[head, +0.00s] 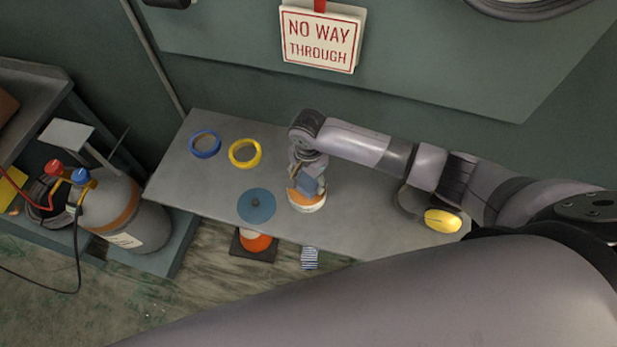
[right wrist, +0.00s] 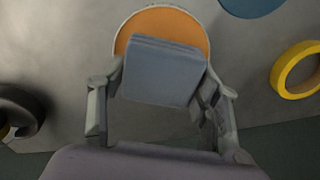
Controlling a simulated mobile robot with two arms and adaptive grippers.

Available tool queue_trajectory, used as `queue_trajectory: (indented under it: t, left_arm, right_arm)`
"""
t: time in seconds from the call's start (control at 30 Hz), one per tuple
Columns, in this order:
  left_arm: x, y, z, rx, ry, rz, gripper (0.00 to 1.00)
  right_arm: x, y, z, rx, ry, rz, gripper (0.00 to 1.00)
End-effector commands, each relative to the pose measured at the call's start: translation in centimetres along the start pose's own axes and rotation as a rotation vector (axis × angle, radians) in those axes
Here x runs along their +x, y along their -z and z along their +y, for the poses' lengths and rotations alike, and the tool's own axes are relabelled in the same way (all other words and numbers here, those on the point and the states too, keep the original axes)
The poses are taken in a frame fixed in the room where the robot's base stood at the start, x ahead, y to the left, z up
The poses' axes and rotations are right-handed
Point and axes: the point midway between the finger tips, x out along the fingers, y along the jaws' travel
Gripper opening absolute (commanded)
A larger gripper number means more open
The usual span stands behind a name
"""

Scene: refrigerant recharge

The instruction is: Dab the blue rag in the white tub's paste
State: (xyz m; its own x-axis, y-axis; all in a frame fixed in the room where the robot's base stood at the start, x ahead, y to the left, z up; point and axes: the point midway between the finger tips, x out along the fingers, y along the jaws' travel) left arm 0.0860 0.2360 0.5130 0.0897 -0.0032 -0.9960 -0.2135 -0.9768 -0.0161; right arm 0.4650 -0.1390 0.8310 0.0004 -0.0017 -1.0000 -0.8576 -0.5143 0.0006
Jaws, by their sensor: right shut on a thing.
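My right gripper (head: 307,176) is shut on the folded blue rag (head: 312,187) and holds it over the white tub (head: 308,208). The tub stands on the grey bench and has orange paste (head: 297,196) inside. In the right wrist view the rag (right wrist: 160,72) sits between the two fingers of the gripper (right wrist: 162,82). It covers the near part of the orange paste (right wrist: 165,22). I cannot tell whether the rag touches the paste. My left gripper is not in view.
On the bench (head: 365,215) lie a blue tape ring (head: 205,155), a yellow tape ring (head: 244,165), a blue disc (head: 257,206) and yellow-cupped ear defenders (head: 443,221). An orange cone (head: 255,242) and a striped cloth (head: 310,258) show beyond the bench's front edge. A gas cylinder (head: 150,230) stands left.

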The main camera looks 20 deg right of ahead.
Motion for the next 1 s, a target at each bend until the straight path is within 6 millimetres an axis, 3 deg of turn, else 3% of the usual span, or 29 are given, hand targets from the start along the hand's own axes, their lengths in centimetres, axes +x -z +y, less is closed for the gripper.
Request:
queue_trajectory:
  t: [1.0]
  left_arm:
    - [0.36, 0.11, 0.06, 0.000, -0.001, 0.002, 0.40]
  right_arm:
    - [0.97, -0.05, -0.02, -0.001, 0.000, -0.001, 0.35]
